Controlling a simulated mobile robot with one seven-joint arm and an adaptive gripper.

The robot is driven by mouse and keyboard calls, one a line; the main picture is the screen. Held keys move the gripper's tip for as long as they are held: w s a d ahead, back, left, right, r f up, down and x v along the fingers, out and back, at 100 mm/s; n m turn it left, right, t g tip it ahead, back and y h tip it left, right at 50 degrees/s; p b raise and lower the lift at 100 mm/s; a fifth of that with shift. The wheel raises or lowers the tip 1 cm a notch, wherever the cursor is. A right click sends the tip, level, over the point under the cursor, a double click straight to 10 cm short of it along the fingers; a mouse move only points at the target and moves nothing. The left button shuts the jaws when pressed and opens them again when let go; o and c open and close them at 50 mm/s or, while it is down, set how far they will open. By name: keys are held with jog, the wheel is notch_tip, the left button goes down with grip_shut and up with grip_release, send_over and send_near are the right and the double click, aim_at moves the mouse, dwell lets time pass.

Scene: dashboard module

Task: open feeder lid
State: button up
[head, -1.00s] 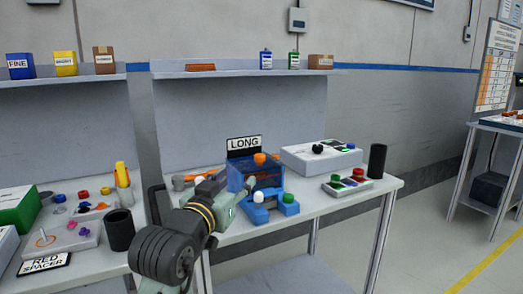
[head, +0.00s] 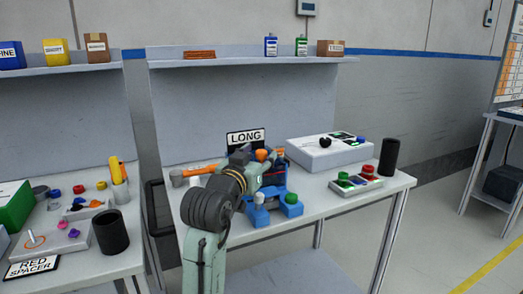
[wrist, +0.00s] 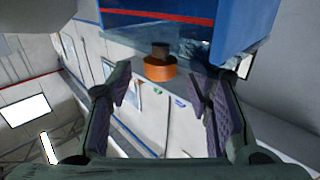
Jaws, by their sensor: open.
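The blue feeder (head: 280,183) stands on the workbench in front of the LONG sign, partly hidden by my arm. Its orange lid knob (head: 262,155) shows at the top in the head view. In the wrist view the feeder's blue body (wrist: 205,22) fills the top, with a clear panel beside it. The orange knob (wrist: 160,69) with a dark stem sticks out from that panel, between and slightly beyond my fingertips. My gripper (wrist: 163,92) is open, one finger on each side of the knob, with gaps on both sides. The lid looks closed.
The LONG sign (head: 246,138) stands behind the feeder. In front are blue holders with white and green knobs (head: 291,198). A white box (head: 315,152), a button panel (head: 356,184) and a black cup (head: 389,157) stand to the right.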

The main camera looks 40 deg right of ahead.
jog(key=shift+x, duration=1.25)
jog(key=shift+c, duration=0.5)
grip_shut()
